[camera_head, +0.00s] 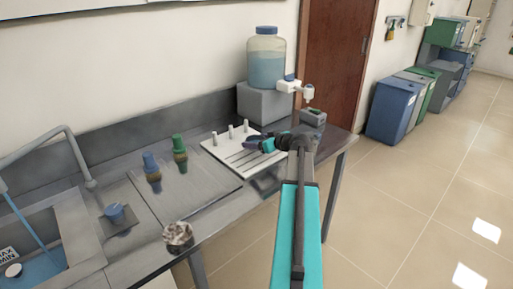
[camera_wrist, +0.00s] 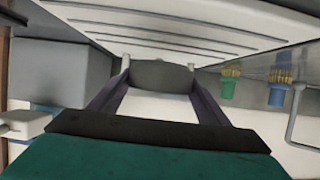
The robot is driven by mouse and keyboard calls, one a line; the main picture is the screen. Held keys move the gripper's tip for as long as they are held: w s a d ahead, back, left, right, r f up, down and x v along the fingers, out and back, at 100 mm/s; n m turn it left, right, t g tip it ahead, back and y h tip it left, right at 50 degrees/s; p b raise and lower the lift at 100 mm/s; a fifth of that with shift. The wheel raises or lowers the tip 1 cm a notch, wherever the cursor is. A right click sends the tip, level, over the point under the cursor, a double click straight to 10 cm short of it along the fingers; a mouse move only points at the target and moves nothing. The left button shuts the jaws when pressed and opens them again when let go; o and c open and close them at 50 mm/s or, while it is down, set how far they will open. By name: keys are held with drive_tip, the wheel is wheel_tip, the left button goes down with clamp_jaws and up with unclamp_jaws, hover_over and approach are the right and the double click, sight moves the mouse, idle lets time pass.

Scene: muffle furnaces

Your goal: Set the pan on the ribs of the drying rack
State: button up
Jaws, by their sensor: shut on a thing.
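The white drying rack (camera_head: 222,151) lies on the bench, with upright pegs along its back and dark parallel lines, its ribs, across its face. It fills the top of the wrist view (camera_wrist: 125,29). My gripper (camera_head: 256,143) is over the rack's right part. In the wrist view, its two dark fingers (camera_wrist: 160,85) are shut on a dark grey rounded piece, seemingly the pan (camera_wrist: 160,75). The pan appears close to the rack's face; I cannot tell whether they touch. In the head view the pan is not clearly distinguishable from my gripper.
A water jug (camera_head: 266,65) stands on a grey block (camera_head: 262,103) behind the rack, beside a small grey device (camera_head: 313,117). Blue (camera_head: 151,164) and green (camera_head: 179,149) brushes stand left of the rack. A crumpled item (camera_head: 177,236) sits at the front edge, near the sink (camera_head: 80,232).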

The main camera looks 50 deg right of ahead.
idle(0.4)
drive_tip(key=shift+f+p, duration=0.55)
drive_tip(key=shift+f, duration=1.15)
drive_tip(key=shift+f+b, duration=0.2)
drive_tip(key=shift+b, duration=0.1)
drive_tip(key=o, duration=1.2)
drive_tip(key=shift+o, duration=0.2)
drive_tip(key=shift+r+p, duration=0.2)
drive_tip(key=shift+p, duration=0.1)
drive_tip(key=b+v, duration=0.2)
drive_tip(key=v, duration=1)
drive_tip(key=shift+f, duration=0.1)
drive_tip(key=shift+s, duration=0.1)
